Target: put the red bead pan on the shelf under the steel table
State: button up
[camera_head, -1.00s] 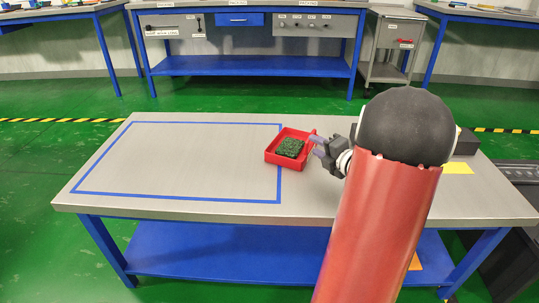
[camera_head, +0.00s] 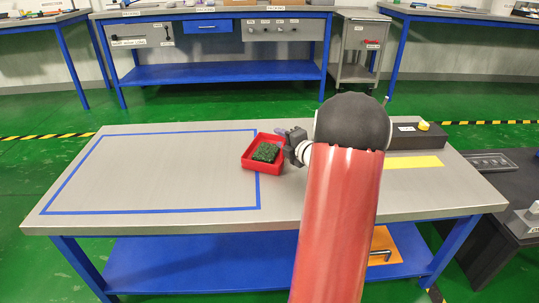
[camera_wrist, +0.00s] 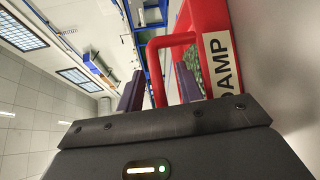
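The red bead pan (camera_head: 247,157) sits on the steel table (camera_head: 150,180), across the right line of a blue taped rectangle, with dark green beads in it. My gripper (camera_head: 284,136) is at the pan's right side. In the wrist view my gripper (camera_wrist: 160,80) has its two purple fingers apart, with a bar of the pan's red handle (camera_wrist: 155,65) between them and gaps on both sides. A white label partly reading "AMP" is on the red pan (camera_wrist: 205,15). The blue shelf (camera_head: 190,262) lies under the table; my arm hides part of it.
A black box with a yellow button (camera_head: 418,137) and a yellow patch (camera_head: 413,162) are at the table's right. An orange patch (camera_head: 385,243) with a handle-like bar lies on the shelf's right part. Dark equipment (camera_head: 490,230) stands right of the table. The shelf's left part is clear.

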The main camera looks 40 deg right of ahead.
grip_shut()
jog(key=shift+r, duration=0.1)
dwell(0.3)
